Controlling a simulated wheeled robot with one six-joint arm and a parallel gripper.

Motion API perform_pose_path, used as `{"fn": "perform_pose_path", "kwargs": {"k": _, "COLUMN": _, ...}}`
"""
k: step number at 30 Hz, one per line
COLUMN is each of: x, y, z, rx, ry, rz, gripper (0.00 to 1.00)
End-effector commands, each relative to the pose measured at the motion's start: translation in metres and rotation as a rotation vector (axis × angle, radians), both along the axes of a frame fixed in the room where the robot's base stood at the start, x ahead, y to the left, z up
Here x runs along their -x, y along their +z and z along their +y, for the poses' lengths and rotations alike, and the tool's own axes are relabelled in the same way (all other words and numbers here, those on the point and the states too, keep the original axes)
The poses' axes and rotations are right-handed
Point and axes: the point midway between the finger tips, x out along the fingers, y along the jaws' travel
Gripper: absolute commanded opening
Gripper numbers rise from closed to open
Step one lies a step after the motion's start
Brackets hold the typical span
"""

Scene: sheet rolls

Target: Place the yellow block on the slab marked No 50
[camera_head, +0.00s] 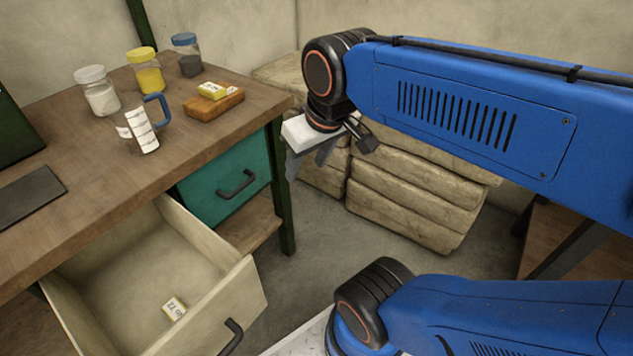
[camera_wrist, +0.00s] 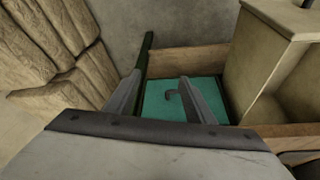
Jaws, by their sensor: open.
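A small yellow block (camera_head: 212,90) with a pale label lies on top of an orange-brown slab (camera_head: 214,106) on the wooden bench. I cannot read any number on the slab. Another small block (camera_head: 174,308), pale with yellow and a printed label, lies on the floor of the open cream drawer (camera_head: 140,245). My gripper (camera_head: 322,158) hangs in the air to the right of the bench, apart from both blocks. In the wrist view its two fingers (camera_wrist: 160,100) are spread with nothing between them. Neither block shows in the wrist view.
A blue-handled mug with white labels (camera_head: 143,128) is near the slab. A teal drawer (camera_head: 225,180) is shut. Stacked beige rolls (camera_head: 410,190) stand behind my gripper.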

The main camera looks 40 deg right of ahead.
Motion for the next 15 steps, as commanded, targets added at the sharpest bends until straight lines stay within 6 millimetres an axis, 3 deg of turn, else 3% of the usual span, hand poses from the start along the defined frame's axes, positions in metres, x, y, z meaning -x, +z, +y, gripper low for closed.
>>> {"fn": "perform_pose_path", "kwargs": {"k": 6, "x": 0.025, "y": -0.032, "z": -0.003, "rx": -0.006, "ry": -0.026, "rz": -0.036, "gripper": 0.49}}
{"fn": "perform_pose_path", "kwargs": {"k": 15, "x": 0.028, "y": -0.036, "z": -0.003, "rx": -0.007, "ry": -0.029, "rz": -0.04, "gripper": 0.49}}
